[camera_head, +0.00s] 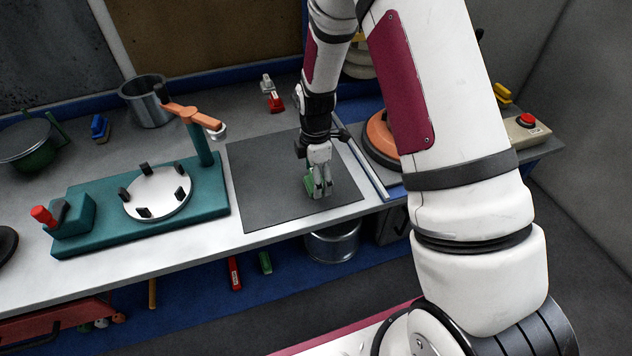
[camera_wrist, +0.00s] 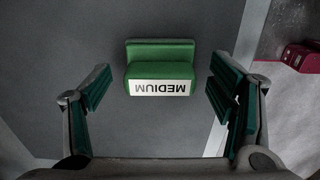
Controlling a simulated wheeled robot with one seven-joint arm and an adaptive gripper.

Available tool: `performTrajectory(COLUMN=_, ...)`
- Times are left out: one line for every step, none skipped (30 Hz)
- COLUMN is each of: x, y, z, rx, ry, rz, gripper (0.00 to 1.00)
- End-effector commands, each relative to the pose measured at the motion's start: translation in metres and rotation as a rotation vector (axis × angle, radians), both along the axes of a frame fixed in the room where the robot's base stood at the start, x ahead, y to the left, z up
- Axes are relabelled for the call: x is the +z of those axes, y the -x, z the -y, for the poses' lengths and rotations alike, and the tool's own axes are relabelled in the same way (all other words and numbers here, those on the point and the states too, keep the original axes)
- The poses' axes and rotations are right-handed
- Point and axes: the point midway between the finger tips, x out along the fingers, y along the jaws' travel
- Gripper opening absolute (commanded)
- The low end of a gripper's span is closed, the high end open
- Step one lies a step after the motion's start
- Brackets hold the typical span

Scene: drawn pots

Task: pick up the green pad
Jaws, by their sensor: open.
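The green pad (camera_wrist: 160,62) lies on the dark grey mat (camera_wrist: 60,50) in the wrist view. It has a white label reading MEDIUM, upside down in this view. My gripper (camera_wrist: 160,100) is open, with one finger to the left of the pad and one to the right, both apart from it. In the head view my gripper (camera_head: 319,188) points down over the mat, and the green pad (camera_head: 309,184) shows only in part beside the fingers. The rest of the pad is hidden behind the gripper there.
A teal fixture (camera_head: 100,235) with a white disc stands left of the mat. A metal pot (camera_head: 147,102) and a red-and-grey tool (camera_head: 272,95) are behind. An orange round object (camera_head: 380,139) stands right of the mat. The mat around the pad is clear.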

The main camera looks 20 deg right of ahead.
Motion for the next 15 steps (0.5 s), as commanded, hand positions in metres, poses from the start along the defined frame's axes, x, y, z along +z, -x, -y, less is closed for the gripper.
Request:
performTrajectory(x=0.0, y=-0.0002, z=0.0001, rx=0.0, ry=0.0, rz=0.0, gripper=0.77)
performTrajectory(x=0.0001, y=-0.0002, z=0.0001, rx=0.0, ry=0.0, rz=0.0, gripper=0.77)
performTrajectory(x=0.0001, y=-0.0002, z=0.0001, rx=0.0, ry=0.0, rz=0.0, gripper=0.77)
performTrajectory(x=0.0001, y=-0.0002, z=0.0, rx=0.0, ry=0.0, rz=0.0, gripper=0.72)
performTrajectory(x=0.0001, y=-0.0002, z=0.0001, rx=0.0, ry=0.0, rz=0.0, gripper=0.65)
performTrajectory(x=0.0002, y=-0.0002, z=0.0, rx=0.0, ry=0.0, rz=0.0, gripper=0.56)
performTrajectory(x=0.0002, y=-0.0001, z=0.0001, rx=0.0, ry=0.0, rz=0.0, gripper=0.49)
performTrajectory(x=0.0002, y=-0.0001, z=0.0001, rx=0.0, ry=0.0, rz=0.0, gripper=0.43)
performTrajectory(x=0.0002, y=-0.0001, z=0.0, rx=0.0, ry=0.0, rz=0.0, gripper=0.34)
performTrajectory(x=0.0001, y=-0.0001, z=0.0, rx=0.0, ry=0.0, rz=0.0, gripper=0.27)
performTrajectory(x=0.0001, y=0.0, z=0.0001, rx=0.0, ry=0.0, rz=0.0, gripper=0.21)
performTrajectory(x=0.0, y=0.0, z=0.0, rx=0.0, ry=0.0, rz=-0.001, gripper=0.21)
performTrajectory(x=-0.0001, y=0.0, z=0.0001, rx=0.0, ry=0.0, rz=-0.001, gripper=0.21)
performTrajectory(x=-0.0001, y=0.0, z=0.0, rx=0.0, ry=0.0, rz=-0.001, gripper=0.21)
performTrajectory(x=-0.0002, y=0.0001, z=0.0, rx=0.0, ry=0.0, rz=-0.001, gripper=0.21)
